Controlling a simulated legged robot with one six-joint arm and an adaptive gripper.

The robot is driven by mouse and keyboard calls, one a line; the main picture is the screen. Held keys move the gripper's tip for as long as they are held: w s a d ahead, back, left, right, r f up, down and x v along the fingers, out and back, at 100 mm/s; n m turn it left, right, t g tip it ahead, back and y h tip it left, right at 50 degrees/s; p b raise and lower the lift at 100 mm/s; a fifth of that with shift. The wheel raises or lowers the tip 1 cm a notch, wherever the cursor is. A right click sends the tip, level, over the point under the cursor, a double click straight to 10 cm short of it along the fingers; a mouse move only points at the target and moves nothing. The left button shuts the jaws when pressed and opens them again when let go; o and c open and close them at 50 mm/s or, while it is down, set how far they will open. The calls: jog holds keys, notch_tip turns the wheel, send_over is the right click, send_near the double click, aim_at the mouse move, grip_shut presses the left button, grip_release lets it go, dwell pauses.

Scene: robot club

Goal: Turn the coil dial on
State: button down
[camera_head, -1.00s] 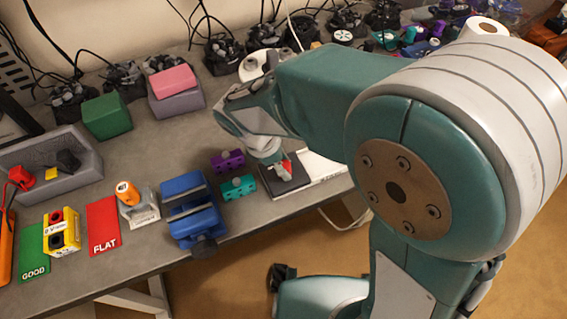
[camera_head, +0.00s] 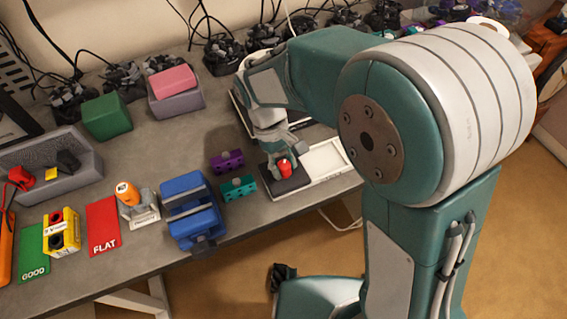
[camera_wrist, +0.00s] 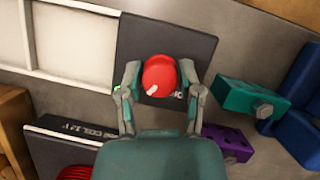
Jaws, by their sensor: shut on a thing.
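The coil dial is a round red knob (camera_wrist: 159,76) with a pale pointer mark, set on a dark panel (camera_wrist: 195,47). In the wrist view my gripper (camera_wrist: 159,82) has one finger on each side of the knob and is shut on it. The mark points to the lower left in that view, and a small green spot shows beside the left finger. In the head view the red knob (camera_head: 284,167) shows just below my gripper (camera_head: 277,160) on the dark panel at the table's front edge. Part of the panel lettering is hidden by my fingers.
A white tray (camera_head: 322,162) adjoins the dark panel. Teal (camera_head: 238,187) and purple (camera_head: 227,161) blocks stand close on its left, with a blue vise (camera_head: 193,212) further left. In the wrist view another dark panel (camera_wrist: 62,143) with red on it lies at lower left.

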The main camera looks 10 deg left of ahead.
jog(key=shift+m+g+y, duration=0.4)
jog(key=shift+m+y, duration=0.1)
jog(key=shift+m, duration=1.1)
jog(key=shift+c, duration=1.3)
grip_release()
jog(key=v, duration=1.2)
jog(key=shift+w+a+f, duration=0.1)
